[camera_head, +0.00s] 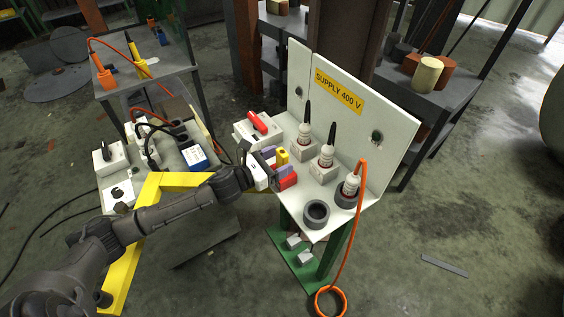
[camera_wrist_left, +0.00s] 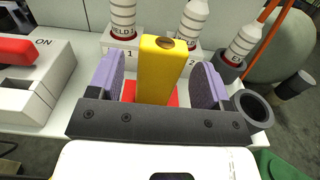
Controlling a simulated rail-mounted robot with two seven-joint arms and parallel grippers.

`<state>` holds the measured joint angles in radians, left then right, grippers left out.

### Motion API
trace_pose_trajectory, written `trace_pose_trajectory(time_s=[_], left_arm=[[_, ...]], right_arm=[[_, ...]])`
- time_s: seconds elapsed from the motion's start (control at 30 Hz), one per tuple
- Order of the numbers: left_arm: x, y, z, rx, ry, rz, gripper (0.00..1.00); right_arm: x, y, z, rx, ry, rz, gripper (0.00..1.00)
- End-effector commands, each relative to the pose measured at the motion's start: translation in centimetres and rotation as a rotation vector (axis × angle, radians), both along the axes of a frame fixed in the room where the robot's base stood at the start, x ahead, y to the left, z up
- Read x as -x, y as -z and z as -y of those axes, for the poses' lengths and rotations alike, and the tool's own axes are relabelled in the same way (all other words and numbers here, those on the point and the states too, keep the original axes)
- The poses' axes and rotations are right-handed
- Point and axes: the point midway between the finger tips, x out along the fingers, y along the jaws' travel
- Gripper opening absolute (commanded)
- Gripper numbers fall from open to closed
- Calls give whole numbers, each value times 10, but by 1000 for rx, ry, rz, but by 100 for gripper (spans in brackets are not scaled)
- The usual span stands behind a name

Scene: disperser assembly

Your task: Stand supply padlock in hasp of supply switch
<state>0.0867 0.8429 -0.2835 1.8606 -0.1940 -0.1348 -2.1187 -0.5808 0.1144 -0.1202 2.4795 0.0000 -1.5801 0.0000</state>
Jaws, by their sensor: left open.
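The supply switch (camera_head: 258,129) is a white box with a red handle at the left end of the white supply bench; in the left wrist view its box (camera_wrist_left: 22,95) carries the word ON. My left gripper (camera_head: 275,163) is open over the bench, right of the switch. Its purple finger pads stand on either side of an upright yellow block (camera_wrist_left: 160,75) with a round mark on top, with gaps visible. A red part (camera_wrist_left: 129,91) shows behind and below the yellow block; red (camera_head: 288,182) also shows beside the gripper. I cannot tell which piece is the padlock. The hasp is not distinguishable. My right gripper is out of view.
Several white ribbed connectors (camera_head: 326,155) stand behind and right of the gripper, one with an orange cable. An empty dark ring (camera_head: 316,213) sits at the bench's front. The SUPPLY 400 V panel (camera_head: 373,117) closes the back. A cluttered trolley stands left.

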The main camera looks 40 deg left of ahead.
Motion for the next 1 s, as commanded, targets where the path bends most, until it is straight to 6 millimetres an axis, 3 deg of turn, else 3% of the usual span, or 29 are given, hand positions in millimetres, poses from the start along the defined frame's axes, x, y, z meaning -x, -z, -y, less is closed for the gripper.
trace_pose_trajectory(time_s=[0.3,0.63,1.0], left_arm=[[-29,0,7,1,0,1,72],[-31,1,8,0,0,0,71],[-31,1,8,0,0,0,36]], right_arm=[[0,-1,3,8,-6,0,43],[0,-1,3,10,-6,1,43],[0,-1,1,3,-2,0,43]])
